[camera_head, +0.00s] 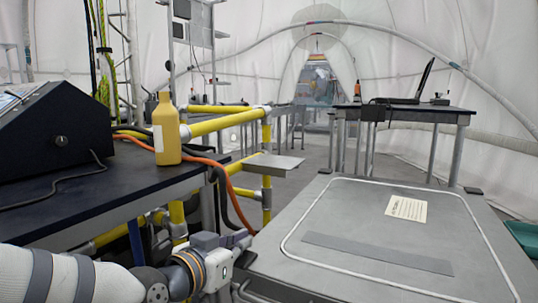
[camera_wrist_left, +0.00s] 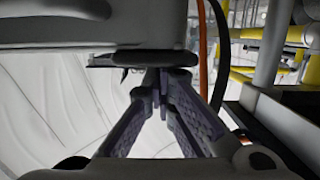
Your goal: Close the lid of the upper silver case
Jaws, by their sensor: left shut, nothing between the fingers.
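The upper silver case shows as a broad grey panel (camera_head: 350,215) with a white line around its face, at the lower right of the head view. Its top faces up and looks nearly flat; I cannot tell whether the lid is fully shut. My left gripper (camera_head: 240,238) is beside the panel's left edge. In the left wrist view its fingers (camera_wrist_left: 162,78) meet at the tips with nothing between them. A grey body with a dark piece under it fills the top of that view, close to the fingertips; contact is unclear. My right gripper is not in view.
A dark table (camera_head: 70,205) at left holds a yellow bottle (camera_head: 166,130) and a black sloped box (camera_head: 55,130). Yellow rails (camera_head: 215,124), an orange hose and dark cables run between it and the case. A table with a laptop (camera_head: 425,80) stands behind.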

